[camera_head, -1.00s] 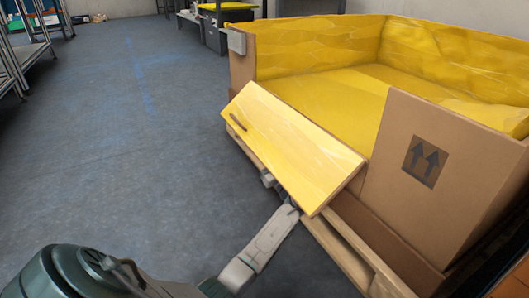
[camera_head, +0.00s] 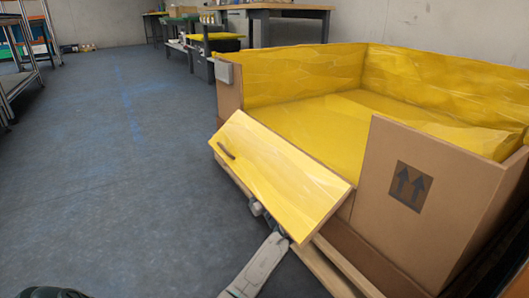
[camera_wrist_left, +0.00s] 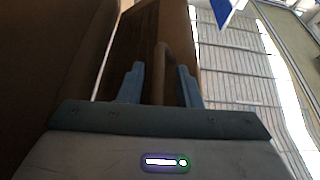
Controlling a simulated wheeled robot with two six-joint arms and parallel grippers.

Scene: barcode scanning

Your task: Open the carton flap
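The cardboard carton (camera_head: 448,180) stands at the right with a yellow lining. Its front flap (camera_head: 280,180) is folded down and outward beside the front panel, with its yellow inner face showing and a dark slot in it. My left gripper (camera_head: 257,207) is mostly hidden under the flap, with only a grey part showing below its lower edge. In the left wrist view, the two fingers of my left gripper (camera_wrist_left: 160,88) are apart, with a brown handle (camera_wrist_left: 160,65) between them and gaps visible on both sides. My right gripper is not in view.
The carton rests on a wooden pallet (camera_head: 335,272). Open grey floor (camera_head: 110,190) lies to the left. Metal racks (camera_head: 28,65) stand at the far left, and a workbench (camera_head: 275,12) stands behind the carton.

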